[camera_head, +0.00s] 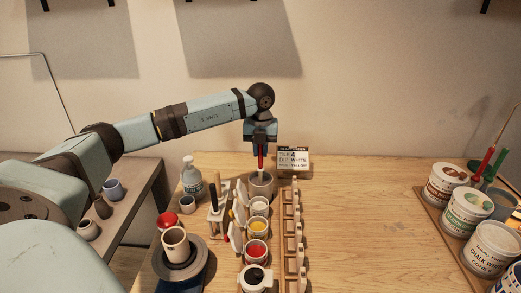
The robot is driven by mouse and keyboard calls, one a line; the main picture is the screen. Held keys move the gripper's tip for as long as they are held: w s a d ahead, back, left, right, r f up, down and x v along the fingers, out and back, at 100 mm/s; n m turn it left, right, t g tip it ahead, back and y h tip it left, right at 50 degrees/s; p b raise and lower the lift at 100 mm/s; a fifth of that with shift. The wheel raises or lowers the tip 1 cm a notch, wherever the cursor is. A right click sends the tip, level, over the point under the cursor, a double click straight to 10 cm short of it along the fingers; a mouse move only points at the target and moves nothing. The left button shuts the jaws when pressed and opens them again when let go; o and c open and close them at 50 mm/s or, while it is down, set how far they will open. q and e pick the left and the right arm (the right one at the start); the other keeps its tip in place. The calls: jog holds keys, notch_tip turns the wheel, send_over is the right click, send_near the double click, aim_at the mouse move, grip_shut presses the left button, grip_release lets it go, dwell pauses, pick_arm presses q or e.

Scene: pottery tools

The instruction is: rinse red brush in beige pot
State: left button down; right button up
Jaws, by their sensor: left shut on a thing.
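My left gripper (260,142) points down at the back of the wooden table and is shut on the red brush (261,161). The brush hangs upright, its red handle below the fingers. Its pale lower end overlaps the mouth of the beige pot (262,188), which looks grey-beige and stands at the back end of a row of small pots. The tip seems to be inside the rim, but I cannot tell how deep. My right gripper is not in view.
Paint cups, including a yellow cup (257,227) and a red cup (256,252), stand in front of the pot. A wooden rack (284,235) runs along their right. A sign (293,159) stands behind. Large labelled tubs (465,210) are at right; the table between is clear.

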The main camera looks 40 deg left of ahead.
pick_arm(q)
jog(key=shift+r+p, duration=1.9)
jog(key=shift+r, duration=1.2)
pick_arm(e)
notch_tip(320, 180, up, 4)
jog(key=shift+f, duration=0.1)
